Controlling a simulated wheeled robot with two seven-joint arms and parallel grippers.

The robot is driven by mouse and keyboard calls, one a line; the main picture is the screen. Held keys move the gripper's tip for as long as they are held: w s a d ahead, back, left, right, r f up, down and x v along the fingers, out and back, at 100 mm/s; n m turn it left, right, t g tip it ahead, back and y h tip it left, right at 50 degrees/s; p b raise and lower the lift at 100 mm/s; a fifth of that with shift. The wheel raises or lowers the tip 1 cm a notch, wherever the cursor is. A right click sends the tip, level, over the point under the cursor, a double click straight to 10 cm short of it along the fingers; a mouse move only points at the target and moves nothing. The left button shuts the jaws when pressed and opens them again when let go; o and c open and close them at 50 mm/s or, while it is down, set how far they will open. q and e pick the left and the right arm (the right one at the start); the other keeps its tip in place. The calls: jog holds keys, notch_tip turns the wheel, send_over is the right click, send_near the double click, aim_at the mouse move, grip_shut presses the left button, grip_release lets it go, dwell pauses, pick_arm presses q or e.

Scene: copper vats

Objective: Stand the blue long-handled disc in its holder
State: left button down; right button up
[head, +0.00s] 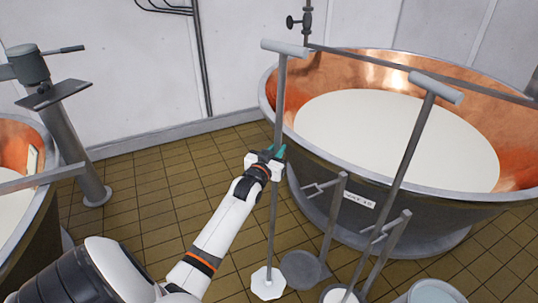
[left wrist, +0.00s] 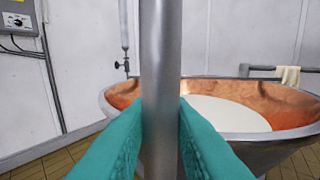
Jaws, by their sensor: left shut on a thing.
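My left gripper (head: 270,157) is shut on the upright grey handle (head: 272,215) of a long-handled disc, well below its T-shaped top grip. Both teal fingers press the handle (left wrist: 160,60) in the left wrist view. The disc (head: 268,284) at the bottom looks whitish, not clearly blue. It is at or just above the floor; I cannot tell which. Right beside it is an empty holder (head: 334,215) with a dark round base (head: 302,268) and a forked bracket. A second long-handled tool (head: 408,160) leans at a second forked holder (head: 388,245). My right gripper is out of view.
A large copper vat (head: 345,185) of white liquid stands behind the holders. Another vat (head: 35,235) and a grey post (head: 82,165) are at the left. A bucket (head: 430,292) is at the bottom right. Tiled floor (head: 170,190) between the vats is clear.

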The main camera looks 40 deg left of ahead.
pick_arm(q)
jog(key=w+d+b, duration=0.3)
jog(key=w+b, duration=0.1)
jog(key=w, duration=0.3)
jog(key=w+d+b, duration=0.3)
jog(key=w+b, duration=0.1)
jog(key=w, duration=0.4)
jog(key=shift+w+d+b, duration=0.15)
jog(key=shift+w+b, duration=0.05)
jog(key=shift+b, duration=0.15)
dwell(0.7)
jog(key=shift+f, duration=0.2)
jog(key=shift+f, duration=0.1)
dwell(0.3)
